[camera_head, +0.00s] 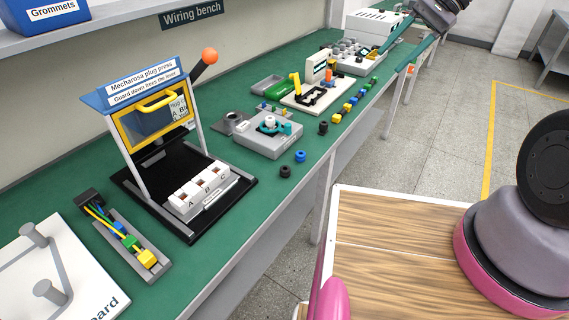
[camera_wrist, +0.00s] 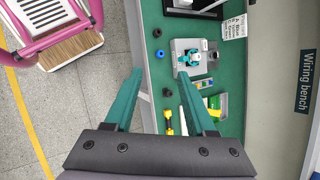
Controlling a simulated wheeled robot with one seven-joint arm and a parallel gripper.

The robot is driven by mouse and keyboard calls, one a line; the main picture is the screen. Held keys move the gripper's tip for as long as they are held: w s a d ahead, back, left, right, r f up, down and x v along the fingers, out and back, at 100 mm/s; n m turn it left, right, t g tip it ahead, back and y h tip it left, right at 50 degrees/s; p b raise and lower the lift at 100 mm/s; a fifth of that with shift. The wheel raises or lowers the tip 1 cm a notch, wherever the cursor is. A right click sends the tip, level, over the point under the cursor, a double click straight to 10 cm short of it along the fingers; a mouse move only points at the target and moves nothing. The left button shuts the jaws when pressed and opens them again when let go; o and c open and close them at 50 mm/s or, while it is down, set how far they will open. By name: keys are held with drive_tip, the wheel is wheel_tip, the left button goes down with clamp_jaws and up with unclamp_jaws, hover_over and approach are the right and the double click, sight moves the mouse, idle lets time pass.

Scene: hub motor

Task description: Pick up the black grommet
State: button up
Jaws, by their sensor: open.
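The black grommet (camera_head: 285,171), a small round ring, lies on the green bench near its front edge, in front of the white A-B-C block. It also shows near the top of the wrist view (camera_wrist: 157,33). A blue grommet (camera_head: 300,156) lies just beyond it, also in the wrist view (camera_wrist: 160,54). Another small black piece (camera_head: 323,128) sits farther along the edge; I cannot tell its exact type. My gripper (camera_wrist: 159,74) has its teal fingers spread with nothing between them. In the head view my gripper (camera_head: 392,60) is at the top right, well away from the black grommet.
A grey fixture (camera_head: 268,145) with a teal part stands behind the grommets. The plug press (camera_head: 150,120) stands to the left. Several yellow, blue and green plugs (camera_head: 345,108) line the bench edge farther back. A wood-topped surface (camera_head: 380,215) is in the foreground.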

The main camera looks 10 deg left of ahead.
drive_tip(key=w+a+f+m+g+y, duration=0.25)
drive_tip(key=a+f, duration=0.35)
drive_tip(key=f, duration=0.4)
drive_tip(key=m+g+y, duration=0.2)
drive_tip(key=m+y, duration=0.2)
drive_tip(key=m, duration=0.1)
approach(285, 168)
drive_tip(key=x, duration=0.4)
drive_tip(key=shift+s+f, duration=0.1)
drive_tip(key=shift+f, duration=0.05)
drive_tip(key=shift+f+x, duration=0.2)
drive_tip(key=shift+x, duration=2.8)
clamp_jaws()
